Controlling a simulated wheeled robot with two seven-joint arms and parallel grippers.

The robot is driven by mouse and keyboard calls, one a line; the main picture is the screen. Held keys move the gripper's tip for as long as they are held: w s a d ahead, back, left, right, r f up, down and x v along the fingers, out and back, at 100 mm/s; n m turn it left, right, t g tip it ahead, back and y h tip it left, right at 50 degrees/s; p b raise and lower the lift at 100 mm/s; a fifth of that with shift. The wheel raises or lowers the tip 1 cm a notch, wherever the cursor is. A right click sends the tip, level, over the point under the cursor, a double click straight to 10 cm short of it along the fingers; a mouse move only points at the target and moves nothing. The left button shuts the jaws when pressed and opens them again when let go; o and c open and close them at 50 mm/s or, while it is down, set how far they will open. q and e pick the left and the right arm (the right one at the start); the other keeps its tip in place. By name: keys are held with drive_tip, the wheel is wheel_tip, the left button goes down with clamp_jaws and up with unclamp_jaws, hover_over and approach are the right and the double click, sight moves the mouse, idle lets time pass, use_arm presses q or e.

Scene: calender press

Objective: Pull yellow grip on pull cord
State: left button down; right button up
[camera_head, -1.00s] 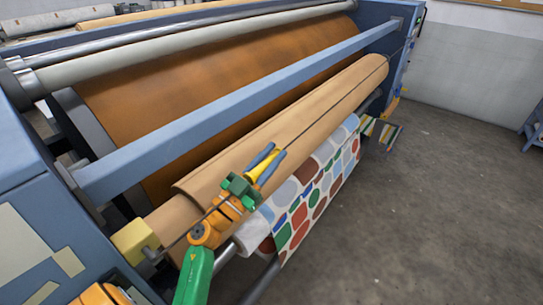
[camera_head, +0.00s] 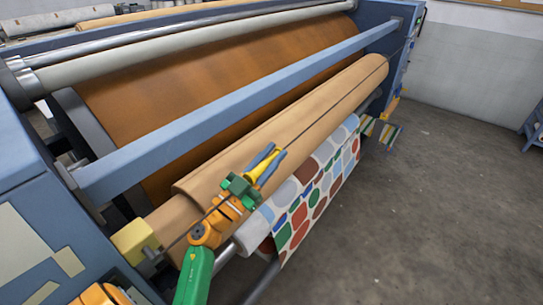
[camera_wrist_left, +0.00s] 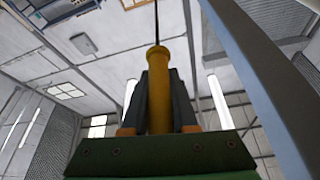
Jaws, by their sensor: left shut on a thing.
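The yellow grip (camera_head: 268,169) is between the two blue-grey fingers of my left gripper (camera_head: 264,161), in front of the brown paper roll. In the left wrist view the yellow grip (camera_wrist_left: 158,92) stands upright between the dark fingers (camera_wrist_left: 159,100), which are shut on it. The dark pull cord (camera_wrist_left: 156,22) runs up from the top of the grip. In the head view a thin dark cord (camera_head: 340,98) stretches along the roll toward the far right end of the machine. My right gripper is not in view.
The brown roll (camera_head: 310,112) lies just behind my left gripper, with a blue crossbar (camera_head: 240,100) above it. Patterned fabric (camera_head: 318,190) hangs below the roll.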

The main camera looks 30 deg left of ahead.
use_arm(q)
drive_tip(key=shift+d, duration=0.1)
drive_tip(key=d, duration=0.2)
drive_tip(key=d+p, duration=0.1)
drive_tip(key=d, duration=0.1)
drive_tip(key=shift+s+f, duration=0.15)
drive_tip(key=c, duration=0.7)
unclamp_jaws()
drive_tip(key=shift+d, duration=0.1)
drive_tip(key=b+v, duration=0.2)
drive_tip(key=v, duration=0.5)
